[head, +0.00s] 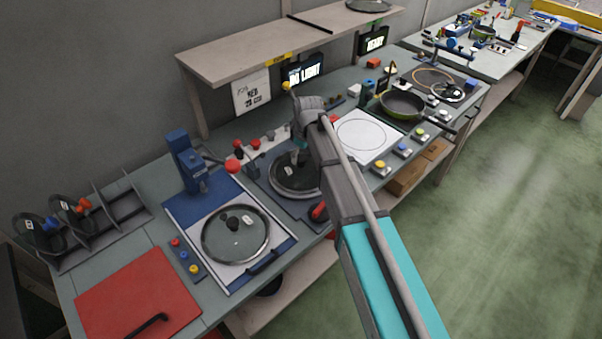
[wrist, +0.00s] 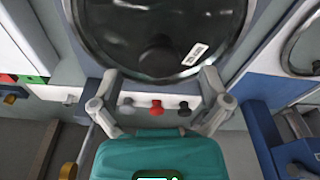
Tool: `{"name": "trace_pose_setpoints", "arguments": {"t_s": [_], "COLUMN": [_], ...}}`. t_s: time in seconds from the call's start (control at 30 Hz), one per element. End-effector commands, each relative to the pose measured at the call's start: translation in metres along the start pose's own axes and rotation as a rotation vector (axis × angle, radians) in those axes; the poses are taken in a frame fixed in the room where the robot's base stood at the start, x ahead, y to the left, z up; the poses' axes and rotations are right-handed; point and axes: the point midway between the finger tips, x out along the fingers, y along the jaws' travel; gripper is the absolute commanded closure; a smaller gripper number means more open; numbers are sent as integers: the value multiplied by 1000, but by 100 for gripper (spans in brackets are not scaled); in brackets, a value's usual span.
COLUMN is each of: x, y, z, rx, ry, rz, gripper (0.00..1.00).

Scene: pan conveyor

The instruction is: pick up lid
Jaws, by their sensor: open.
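In the head view my gripper (head: 299,148) is over the lid's far side. A second glass lid (head: 225,250) lies on a blue-and-white board to the left.
A rack (head: 112,217) at far left holds dark lids with blue and orange knobs. A blue post device (head: 186,162) stands beside the board. A red mat (head: 135,300) lies at front left. A pan (head: 402,104) sits to the right. A shelf (head: 270,45) overhangs the back.

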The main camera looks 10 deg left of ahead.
Motion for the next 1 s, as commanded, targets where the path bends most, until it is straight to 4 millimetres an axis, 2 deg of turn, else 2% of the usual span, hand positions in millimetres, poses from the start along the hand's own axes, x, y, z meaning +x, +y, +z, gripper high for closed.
{"name": "trace_pose_setpoints", "arguments": {"t_s": [0.1,0.3,0.97,1.0], "x": [13,22,22,22], "y": [0,0,0,0], "z": [0,0,0,0], "rx": [0,0,0,0], "ry": [0,0,0,0], "rz": [0,0,0,0], "gripper": [4,4,4,9]}}
